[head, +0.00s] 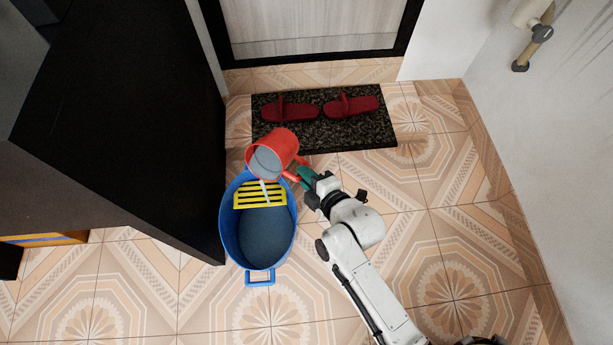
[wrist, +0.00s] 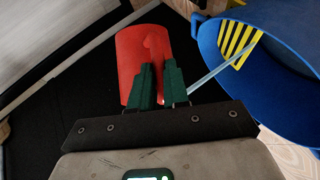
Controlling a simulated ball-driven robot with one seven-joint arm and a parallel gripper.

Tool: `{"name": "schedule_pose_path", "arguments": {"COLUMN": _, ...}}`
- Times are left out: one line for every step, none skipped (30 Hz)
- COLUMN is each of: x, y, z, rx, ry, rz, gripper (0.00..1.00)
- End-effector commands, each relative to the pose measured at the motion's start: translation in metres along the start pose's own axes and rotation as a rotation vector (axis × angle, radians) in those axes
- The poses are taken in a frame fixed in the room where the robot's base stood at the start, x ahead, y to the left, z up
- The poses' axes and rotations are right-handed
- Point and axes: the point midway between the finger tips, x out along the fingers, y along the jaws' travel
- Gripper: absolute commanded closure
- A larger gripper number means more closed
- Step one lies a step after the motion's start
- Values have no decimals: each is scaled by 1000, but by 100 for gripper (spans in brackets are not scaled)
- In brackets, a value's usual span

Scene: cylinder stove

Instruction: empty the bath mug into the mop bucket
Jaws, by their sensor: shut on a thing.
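The red bath mug (head: 283,146) is tipped over the far end of the blue mop bucket (head: 228,238). Greyish liquid shows inside the mug, and a thin pale stream falls from its rim toward the bucket's yellow slotted grate (head: 252,196). Dark liquid fills the open part of the bucket. My gripper (head: 306,178) is shut on the mug's handle, right of the bucket. In the wrist view the green fingers (wrist: 159,84) close on the red mug (wrist: 133,60); the stream runs beside them toward the blue bucket (wrist: 210,45). The mug's inside is hidden there.
A dark speckled mat (head: 325,135) with two red slippers (head: 351,106) lies behind the mug, before a door. A tall black panel (head: 130,110) stands close on the bucket's left. A white wall with a pipe (head: 540,33) is at right. Tiled floor at right is clear.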

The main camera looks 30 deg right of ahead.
Motion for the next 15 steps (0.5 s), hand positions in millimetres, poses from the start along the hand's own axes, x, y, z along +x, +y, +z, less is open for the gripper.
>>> {"name": "schedule_pose_path", "arguments": {"x": 2, "y": -3, "z": 2, "rx": -15, "ry": -6, "rz": 17, "gripper": 100}}
{"name": "schedule_pose_path", "arguments": {"x": 2, "y": -4, "z": 2, "rx": -25, "ry": -9, "rz": 23, "gripper": 100}}
{"name": "schedule_pose_path", "arguments": {"x": 2, "y": -5, "z": 2, "rx": -39, "ry": -11, "rz": 32, "gripper": 100}}
{"name": "schedule_pose_path", "arguments": {"x": 3, "y": -7, "z": 1, "rx": -51, "ry": -14, "rz": 38, "gripper": 100}}
{"name": "schedule_pose_path", "arguments": {"x": 3, "y": -8, "z": 2, "rx": -62, "ry": -16, "rz": 45, "gripper": 100}}
{"name": "schedule_pose_path", "arguments": {"x": 4, "y": -11, "z": 2, "rx": -77, "ry": -19, "rz": 54, "gripper": 100}}
{"name": "schedule_pose_path", "arguments": {"x": 4, "y": -12, "z": 2, "rx": -87, "ry": -21, "rz": 62, "gripper": 100}}
{"name": "schedule_pose_path", "arguments": {"x": 5, "y": -14, "z": 2, "rx": -97, "ry": -23, "rz": 68, "gripper": 100}}
{"name": "schedule_pose_path", "arguments": {"x": 5, "y": -15, "z": 2, "rx": -110, "ry": -27, "rz": 78, "gripper": 100}}
{"name": "schedule_pose_path", "arguments": {"x": 6, "y": -16, "z": 2, "rx": -120, "ry": -30, "rz": 84, "gripper": 100}}
{"name": "schedule_pose_path", "arguments": {"x": 6, "y": -18, "z": 2, "rx": -129, "ry": -31, "rz": 90, "gripper": 100}}
{"name": "schedule_pose_path", "arguments": {"x": 6, "y": -19, "z": 2, "rx": -142, "ry": -34, "rz": 99, "gripper": 100}}
{"name": "schedule_pose_path", "arguments": {"x": 7, "y": -21, "z": 2, "rx": -151, "ry": -36, "rz": 105, "gripper": 100}}
{"name": "schedule_pose_path", "arguments": {"x": 7, "y": -22, "z": 2, "rx": -161, "ry": -38, "rz": 111, "gripper": 100}}
{"name": "schedule_pose_path", "arguments": {"x": 7, "y": -23, "z": 3, "rx": -173, "ry": -42, "rz": 121, "gripper": 100}}
